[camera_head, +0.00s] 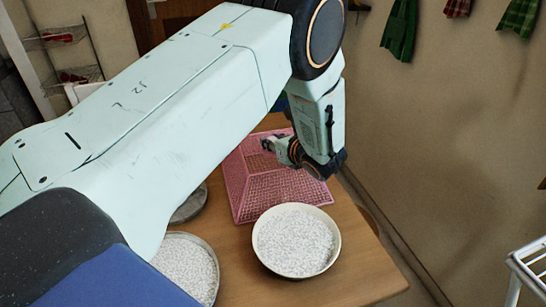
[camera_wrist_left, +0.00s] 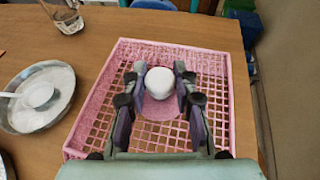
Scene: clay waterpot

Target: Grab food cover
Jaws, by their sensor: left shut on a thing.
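The food cover (camera_head: 262,190) is a pink mesh dome with sloping sides, over the wooden table in the head view. It fills the middle of the left wrist view (camera_wrist_left: 87,105), with a round white knob (camera_wrist_left: 160,82) on its top. My left gripper (camera_head: 287,152) is over the top of the cover. In the left wrist view the fingers of my left gripper (camera_wrist_left: 159,86) are shut on the knob, one on each side. I cannot tell whether the cover's rim touches the table. My right gripper is not in view.
A bowl of white grains (camera_head: 296,240) stands close in front of the cover. Another dish of white grains (camera_head: 185,265) and a grey dish (camera_head: 190,205) are partly hidden by my left arm. A glass cup (camera_wrist_left: 68,18) stands at the back left. A wall is on the right.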

